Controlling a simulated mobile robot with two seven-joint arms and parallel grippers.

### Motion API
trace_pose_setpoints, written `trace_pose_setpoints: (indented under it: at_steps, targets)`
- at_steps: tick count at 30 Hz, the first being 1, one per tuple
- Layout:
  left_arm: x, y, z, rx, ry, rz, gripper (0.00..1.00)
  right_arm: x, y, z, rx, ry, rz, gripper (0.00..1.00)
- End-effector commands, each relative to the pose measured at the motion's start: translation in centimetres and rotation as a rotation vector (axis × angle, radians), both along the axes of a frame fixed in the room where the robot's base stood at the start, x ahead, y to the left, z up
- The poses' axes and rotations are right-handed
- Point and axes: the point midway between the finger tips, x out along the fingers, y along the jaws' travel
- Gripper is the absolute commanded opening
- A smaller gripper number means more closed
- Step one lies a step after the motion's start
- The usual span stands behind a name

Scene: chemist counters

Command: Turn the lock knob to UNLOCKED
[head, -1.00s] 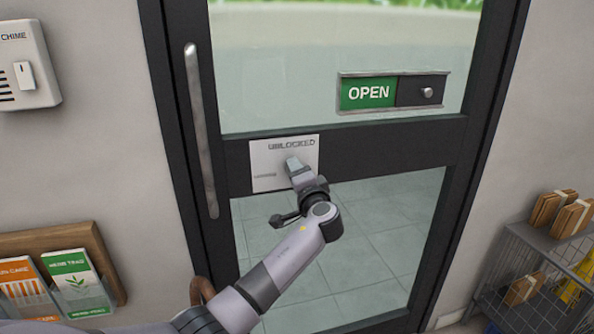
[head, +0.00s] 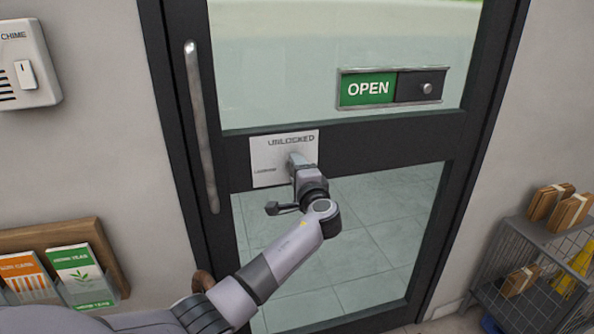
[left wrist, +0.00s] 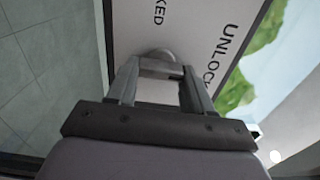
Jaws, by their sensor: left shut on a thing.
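The lock plate (head: 264,174) is a pale square on the door's dark middle rail. It reads UNLOCKED along its top, with a smaller label at its left side. My left gripper (head: 297,160) is at the plate and hides most of the knob in the head view. In the left wrist view the grey knob (left wrist: 158,56) shows between the fingertips of my left gripper (left wrist: 160,72), which is shut on it. The plate (left wrist: 185,30) shows behind, with UNLOCKED partly cut off. The knob's exact pointing direction is hard to tell. My right gripper is not in view.
The glass door (head: 385,210) has a long vertical handle (head: 202,125) at left and an OPEN sign slider (head: 390,89) above. A chime box (head: 28,62) and leaflet rack (head: 95,240) are on the left wall. A wire basket (head: 525,270) stands at right.

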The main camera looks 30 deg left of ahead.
Motion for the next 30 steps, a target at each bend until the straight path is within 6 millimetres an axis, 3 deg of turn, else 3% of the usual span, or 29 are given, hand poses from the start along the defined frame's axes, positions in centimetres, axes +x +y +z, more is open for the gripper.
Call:
trace_pose_setpoints:
  at_steps: [3,4,6,17,30]
  targets:
    - [0.0,0.0,0.0,0.004,0.002,-0.002,0.21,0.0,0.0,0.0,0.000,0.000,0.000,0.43]
    - [0.0,-0.1,0.0,0.004,0.002,-0.002,0.61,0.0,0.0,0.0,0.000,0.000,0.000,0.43]
    - [0.0,0.0,0.0,0.003,0.002,-0.002,0.77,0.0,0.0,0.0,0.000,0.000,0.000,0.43]
    - [-0.2,-0.3,0.0,0.001,-0.001,-0.001,0.77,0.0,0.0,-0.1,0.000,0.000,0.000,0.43]
    - [-3.7,-4.5,-0.1,0.000,0.000,-0.003,0.77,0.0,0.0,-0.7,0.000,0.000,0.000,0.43]
